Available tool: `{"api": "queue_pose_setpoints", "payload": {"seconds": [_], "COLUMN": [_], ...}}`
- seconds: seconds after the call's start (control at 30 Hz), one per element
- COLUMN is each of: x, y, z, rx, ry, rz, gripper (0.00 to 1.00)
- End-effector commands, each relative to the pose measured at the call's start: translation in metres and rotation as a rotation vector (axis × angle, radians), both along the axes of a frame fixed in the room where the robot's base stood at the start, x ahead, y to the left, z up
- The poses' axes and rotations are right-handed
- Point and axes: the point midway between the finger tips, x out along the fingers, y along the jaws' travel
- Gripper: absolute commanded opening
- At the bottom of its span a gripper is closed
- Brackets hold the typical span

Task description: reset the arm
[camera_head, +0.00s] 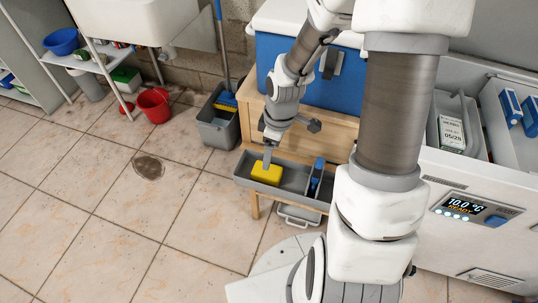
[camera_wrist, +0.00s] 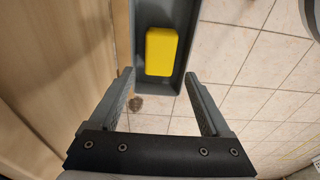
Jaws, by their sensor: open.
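My gripper (camera_head: 267,157) hangs above the grey tray on the front of the wooden bench. In the wrist view my gripper (camera_wrist: 159,76) has its two fingers wide apart with nothing between them. A yellow block (camera_head: 266,174) lies in the left part of the grey tray (camera_head: 242,182), just below the gripper in the head view. In the wrist view the yellow block (camera_wrist: 161,51) lies in the tray (camera_wrist: 174,98) beyond the fingertips, apart from them. My arm hides part of the tray's right side.
A blue item (camera_head: 317,176) lies in the tray's right part. A blue cooler (camera_head: 343,92) stands on the wooden bench (camera_head: 250,127) behind my arm. A white freezer (camera_head: 462,222) with a display is at right.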

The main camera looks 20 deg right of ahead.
Motion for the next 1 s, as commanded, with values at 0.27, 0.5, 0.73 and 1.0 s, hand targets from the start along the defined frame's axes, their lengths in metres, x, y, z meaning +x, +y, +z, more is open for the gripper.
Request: {"api": "queue_pose_setpoints", "payload": {"seconds": [0.27, 0.5, 0.73, 1.0], "x": [-0.002, -0.002, -0.002, 0.005], "y": [-0.002, -0.002, -0.002, -0.005], "z": [0.022, 0.021, 0.021, 0.059], "rx": [0.0, 0.001, 0.001, -0.05], "ry": [0.0, 0.001, 0.001, -0.058], "rz": [-0.002, -0.001, -0.001, -0.1], "gripper": [0.81, 0.81, 0.81, 0.81]}}
